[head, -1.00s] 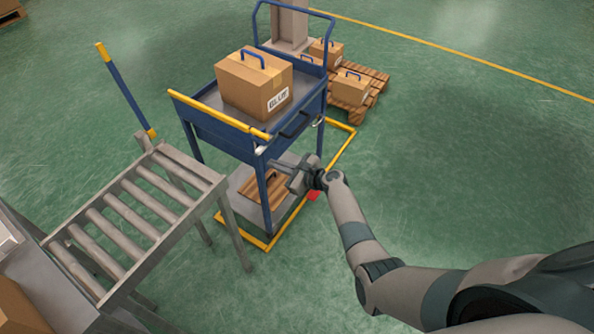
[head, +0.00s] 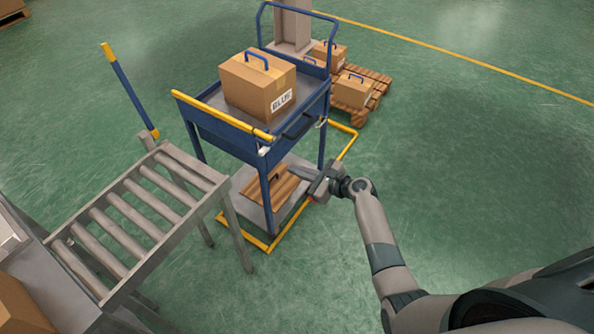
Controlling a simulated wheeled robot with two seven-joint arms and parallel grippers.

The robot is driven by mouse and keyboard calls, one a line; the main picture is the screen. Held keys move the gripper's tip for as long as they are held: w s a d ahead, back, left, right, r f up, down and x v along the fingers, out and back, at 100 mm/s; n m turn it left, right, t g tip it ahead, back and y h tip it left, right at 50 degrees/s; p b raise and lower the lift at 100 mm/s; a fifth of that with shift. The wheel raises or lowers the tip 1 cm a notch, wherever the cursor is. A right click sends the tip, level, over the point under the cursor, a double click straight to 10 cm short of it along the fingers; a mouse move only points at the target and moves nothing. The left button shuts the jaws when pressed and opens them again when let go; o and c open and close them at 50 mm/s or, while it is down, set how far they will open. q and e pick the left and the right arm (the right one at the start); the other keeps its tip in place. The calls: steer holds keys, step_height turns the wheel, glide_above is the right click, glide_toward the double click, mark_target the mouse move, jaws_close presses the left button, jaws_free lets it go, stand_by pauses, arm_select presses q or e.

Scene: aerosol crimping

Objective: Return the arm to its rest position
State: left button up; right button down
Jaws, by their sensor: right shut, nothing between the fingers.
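My right arm comes in from the lower right. Its gripper (head: 303,174) is shut and empty, beside the right front side of the blue cart, in front of the lower shelf in the picture. I cannot tell whether it touches the cart. The blue cart (head: 222,138) has yellow edging and carries a cardboard box (head: 240,95) with a blue handle and a white label on its top tray. My left gripper is not in view.
A roller conveyor (head: 190,214) stands left of the cart. A wooden board (head: 266,190) lies on the cart's lower shelf. Behind the cart, boxes (head: 352,92) sit on a pallet (head: 378,84). The green floor (head: 470,160) to the right is clear.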

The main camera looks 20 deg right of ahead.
stand_by(0.6)
steer(key=s+f+n+g+h+b, duration=0.15)
steer(key=s+f+n, duration=0.25)
steer(key=s+f, duration=0.55)
steer(key=s+d+f+n+g+h, duration=0.1)
steer(key=s+f+n+g+h, duration=0.15)
steer(key=s+f, duration=0.65)
steer(key=s+f+n+g+h+b, duration=0.15)
steer(key=s+f+n, duration=0.3)
steer(key=f, duration=0.95)
steer(key=s+d+f+n+g, duration=0.1)
steer(key=s+f+n, duration=0.4)
steer(key=s, duration=0.8)
steer(key=s+d+f+n+g+h, duration=0.1)
steer(key=s+f+n, duration=0.4)
steer(key=s, duration=0.8)
steer(key=s+d+f+n+g+h+b, duration=0.1)
steer(key=s+f+n+g, duration=0.2)
steer(key=s, duration=1)
step_height(320, 180, down, 3)
steer(key=n, duration=0.5)
steer(key=shift+r+g, duration=0.1)
steer(key=shift+g, duration=0.15)
